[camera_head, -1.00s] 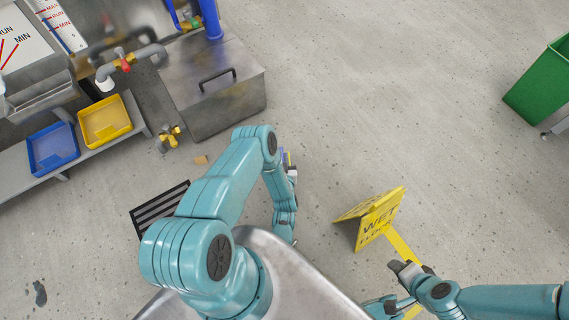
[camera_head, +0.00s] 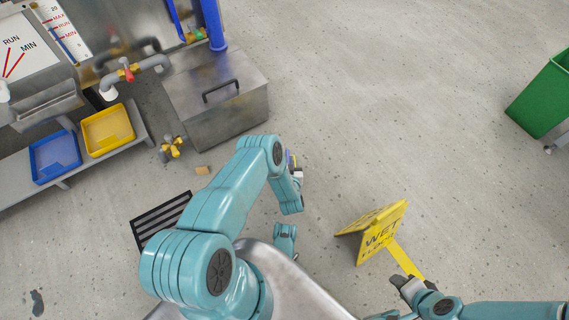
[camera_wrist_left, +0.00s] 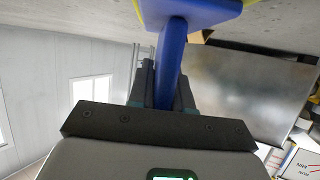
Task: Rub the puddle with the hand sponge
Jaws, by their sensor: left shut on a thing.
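The hand sponge has a blue handle and head (camera_wrist_left: 172,50) with a yellowish edge. My left gripper (camera_wrist_left: 166,80) is shut on its handle in the left wrist view. In the head view only a small bluish and yellow bit of the sponge (camera_head: 290,158) shows beyond my left arm, by the left gripper (camera_head: 296,173). The sponge's underside is hidden. I cannot make out a clear puddle; a small dark patch (camera_head: 37,302) lies on the floor at the lower left. My right gripper (camera_head: 411,288) is at the lower right, its jaws unclear.
A yellow wet-floor sign (camera_head: 375,235) stands right of my left arm. A metal box (camera_head: 215,105), a yellow valve (camera_head: 171,148) and a small tan block (camera_head: 202,170) are at left. A black striped grate (camera_head: 160,218) lies nearby. A green bin (camera_head: 543,97) stands far right. The upper middle floor is clear.

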